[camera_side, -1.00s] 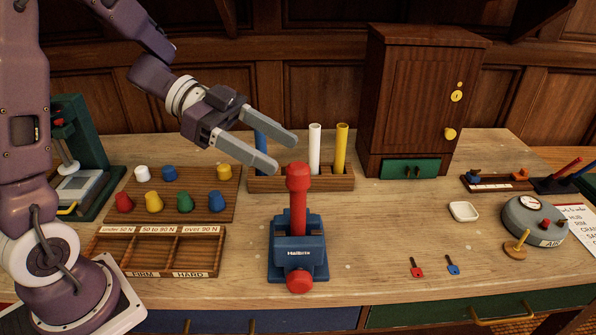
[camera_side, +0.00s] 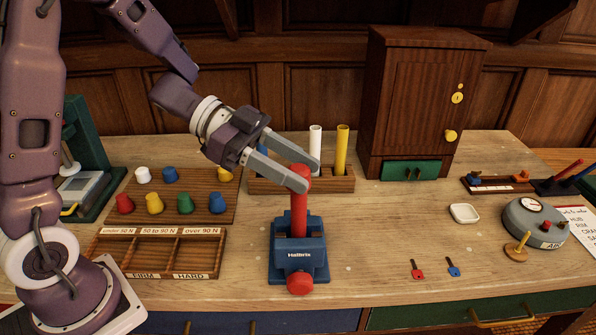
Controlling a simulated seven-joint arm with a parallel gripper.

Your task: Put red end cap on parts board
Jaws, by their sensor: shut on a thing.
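The red end cap (camera_side: 301,171) sits at the top of an upright red tube (camera_side: 299,215), which stands in a blue fixture (camera_side: 284,262) with a red knob at its front. My gripper (camera_side: 305,173) is shut on this cap, one finger on each side, so the fingers hide part of it. The cap still appears in line with the tube. The wooden parts board (camera_side: 139,216) lies at the left, with white, blue, yellow, red and green caps on it. One red cap (camera_side: 124,203) is at the board's left side.
A divided wooden tray (camera_side: 159,250) lies in front of the board. A rack (camera_side: 322,185) behind the fixture holds a white and a yellow tube. A brown cabinet (camera_side: 415,95) stands behind. Two small keys (camera_side: 418,268) and a white dish (camera_side: 464,213) are to the right.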

